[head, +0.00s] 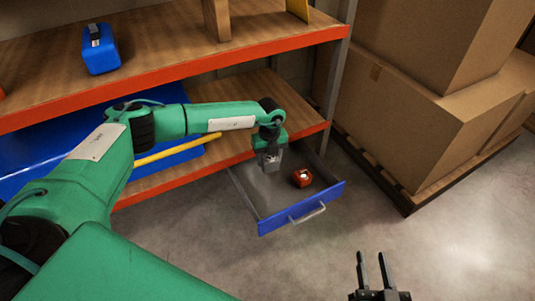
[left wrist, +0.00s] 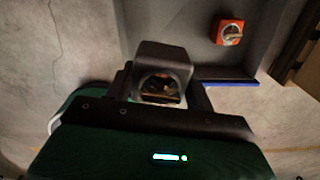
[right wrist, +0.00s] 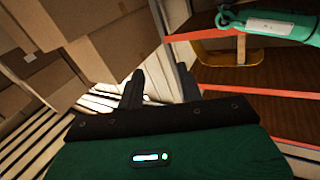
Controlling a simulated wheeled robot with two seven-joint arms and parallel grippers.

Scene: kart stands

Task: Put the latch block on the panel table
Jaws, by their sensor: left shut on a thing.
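My left gripper (head: 271,147) is shut on a grey block, which I take to be the latch block (head: 270,161). It hangs above the left part of the open drawer. In the left wrist view the block (left wrist: 163,57) sits between the two fingers and shows a dark round opening in its near face. My right gripper (head: 372,268) is open and empty above the floor at the lower right; its spread fingers also show in the right wrist view (right wrist: 160,90). I cannot make out a panel table in these views.
A wooden shelf rack (head: 180,62) stands behind, with a blue box (head: 99,52) on top. Large cartons (head: 385,130) on a pallet stand right. The front floor is clear.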

